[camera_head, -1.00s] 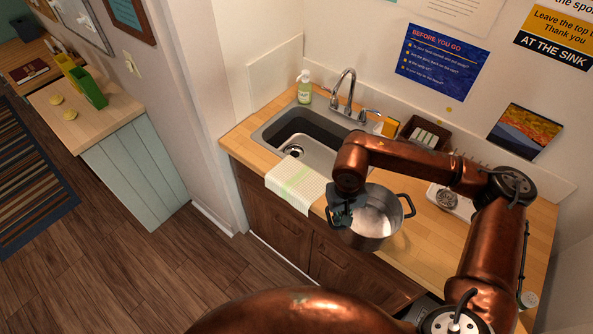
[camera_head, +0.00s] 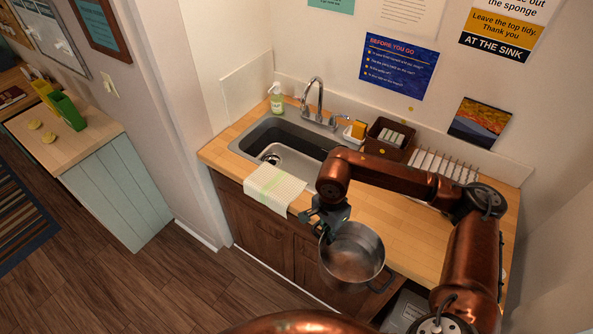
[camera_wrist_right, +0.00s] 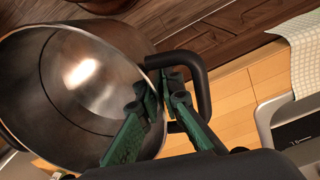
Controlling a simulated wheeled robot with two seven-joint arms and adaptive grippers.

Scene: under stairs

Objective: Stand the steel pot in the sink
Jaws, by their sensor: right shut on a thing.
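The steel pot (camera_head: 356,262) hangs from my right gripper (camera_head: 327,220), in front of the counter edge and over the cabinet fronts. The gripper is shut on the pot's rim and wall by one dark handle, as the right wrist view shows the green fingers (camera_wrist_right: 152,108) there. The pot (camera_wrist_right: 85,90) looks empty and appears tilted in the wrist view. The sink (camera_head: 262,138) is set in the counter to the left of and behind the pot, with a bare basin and a drain. My left gripper is not in view.
A checked towel (camera_head: 272,190) hangs over the counter front by the sink. The faucet (camera_head: 318,100) and a green soap bottle (camera_head: 277,100) stand behind the basin. A brown caddy (camera_head: 388,137) and a dish rack (camera_head: 440,168) are to the right. Bare counter (camera_head: 415,225) lies behind the pot.

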